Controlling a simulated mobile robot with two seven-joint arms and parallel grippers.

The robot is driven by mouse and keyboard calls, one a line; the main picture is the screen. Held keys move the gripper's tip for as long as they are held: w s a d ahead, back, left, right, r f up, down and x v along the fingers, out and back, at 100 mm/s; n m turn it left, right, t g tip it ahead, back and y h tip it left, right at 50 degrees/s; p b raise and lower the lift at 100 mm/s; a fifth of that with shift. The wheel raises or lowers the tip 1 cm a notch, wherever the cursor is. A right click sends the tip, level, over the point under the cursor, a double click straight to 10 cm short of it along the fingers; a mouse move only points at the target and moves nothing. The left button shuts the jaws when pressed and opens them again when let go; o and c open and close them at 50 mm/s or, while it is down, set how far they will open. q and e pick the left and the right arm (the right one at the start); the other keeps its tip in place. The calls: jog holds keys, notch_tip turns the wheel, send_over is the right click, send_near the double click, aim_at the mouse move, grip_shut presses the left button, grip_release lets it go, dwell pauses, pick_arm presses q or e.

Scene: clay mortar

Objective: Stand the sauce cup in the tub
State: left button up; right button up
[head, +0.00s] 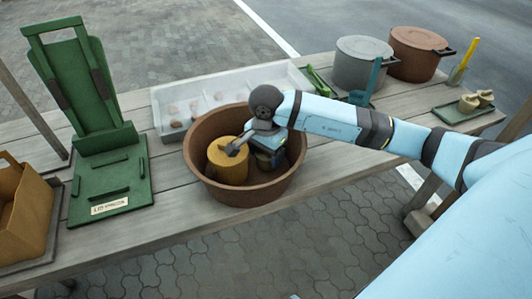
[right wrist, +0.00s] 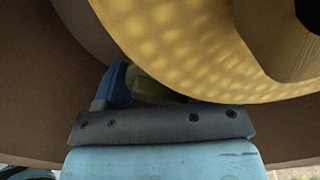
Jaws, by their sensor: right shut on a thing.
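The tub (head: 240,192) is a wide brown round bowl at the middle of the table. A yellow round container (head: 218,162) stands inside it on the left; it also fills the upper right of the right wrist view (right wrist: 200,50). My right gripper (head: 273,160) reaches down into the tub, right of the yellow container. In the right wrist view, a blue finger (right wrist: 115,85) shows beside a small pale olive thing (right wrist: 155,85), probably the sauce cup, which the gripper is shut on. Most of it is hidden, and I cannot tell whether it touches the tub floor. My left gripper is not in view.
A clear divided bin (head: 165,103) stands behind the tub. A green stand (head: 110,190) and a tan box (head: 20,215) are at left. Grey (head: 360,65) and brown (head: 415,55) pots stand at the back right, near a green tray (head: 450,114) with small beige cups (head: 468,103).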

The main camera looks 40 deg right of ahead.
jog(key=shift+f, duration=0.1)
jog(key=shift+f, duration=0.15)
jog(key=o, duration=0.9)
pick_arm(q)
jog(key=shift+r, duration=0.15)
pick_arm(e)
jog(key=shift+r, duration=0.2)
jog(key=shift+r, duration=0.25)
notch_tip(320, 180, up, 11)
jog(key=shift+f+p, duration=0.15)
jog(key=shift+p, duration=0.65)
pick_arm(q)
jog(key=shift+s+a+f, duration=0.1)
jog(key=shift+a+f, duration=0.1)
pick_arm(e)
jog(key=shift+r, duration=0.45)
